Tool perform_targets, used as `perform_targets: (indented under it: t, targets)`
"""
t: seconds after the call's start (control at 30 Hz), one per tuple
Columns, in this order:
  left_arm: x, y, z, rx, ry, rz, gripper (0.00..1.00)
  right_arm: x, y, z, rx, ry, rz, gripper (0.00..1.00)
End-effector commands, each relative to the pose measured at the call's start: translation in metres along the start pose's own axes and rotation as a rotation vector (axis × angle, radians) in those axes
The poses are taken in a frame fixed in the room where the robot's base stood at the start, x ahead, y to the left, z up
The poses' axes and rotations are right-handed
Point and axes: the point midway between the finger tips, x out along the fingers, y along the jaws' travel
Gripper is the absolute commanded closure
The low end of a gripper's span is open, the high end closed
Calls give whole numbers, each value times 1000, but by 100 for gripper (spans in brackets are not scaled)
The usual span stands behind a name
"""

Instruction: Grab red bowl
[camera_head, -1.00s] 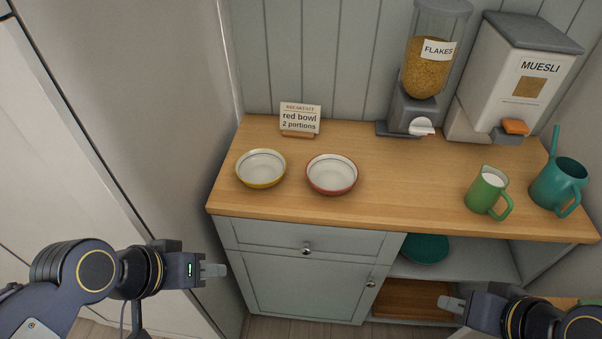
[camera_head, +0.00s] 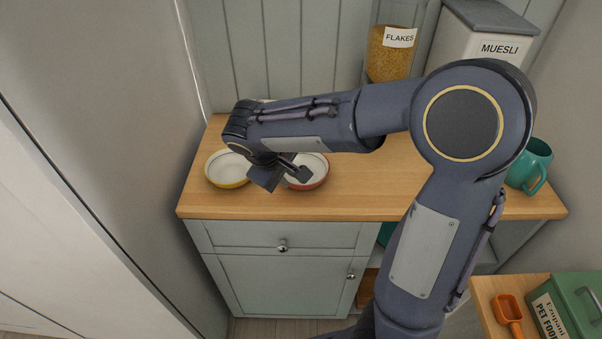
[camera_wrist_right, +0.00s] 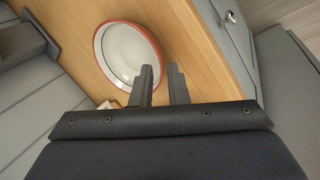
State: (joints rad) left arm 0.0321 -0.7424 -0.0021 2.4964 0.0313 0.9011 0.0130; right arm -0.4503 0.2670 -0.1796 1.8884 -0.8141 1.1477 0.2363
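The red-rimmed bowl (camera_head: 319,179) stands on the wooden counter, right of the yellow-rimmed bowl (camera_head: 229,183). My right arm reaches across the head view, and its gripper (camera_head: 301,175) points down over the red bowl, hiding part of it. In the right wrist view the red bowl (camera_wrist_right: 126,50) lies just beyond the fingers (camera_wrist_right: 160,68). They are apart with a gap between them, and one finger overlaps the bowl's near rim in the picture. I cannot tell whether they touch it. My left gripper is not in view.
The flakes dispenser (camera_head: 390,55) and muesli dispenser (camera_head: 480,42) stand at the back, partly hidden by my arm. Lower right are an orange scoop (camera_head: 509,309) and a green pet food box (camera_head: 570,307). The counter's front left is clear.

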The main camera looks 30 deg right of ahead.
Motion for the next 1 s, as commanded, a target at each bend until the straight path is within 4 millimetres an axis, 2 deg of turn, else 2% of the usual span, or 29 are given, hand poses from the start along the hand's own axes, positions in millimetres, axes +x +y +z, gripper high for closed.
perform_targets:
  t: [0.03,0.13,0.67,0.97,1.0]
  targets:
    - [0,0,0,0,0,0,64,2,-1,-8,-20,-4,27,86]
    - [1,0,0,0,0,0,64,8,1,-14,-32,-8,54,86]
    - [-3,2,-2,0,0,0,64,75,8,-9,-33,-8,53,86]
    - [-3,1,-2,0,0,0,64,80,8,-9,-33,-5,52,86]
    - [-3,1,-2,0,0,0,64,80,8,-9,-33,-5,52,90]
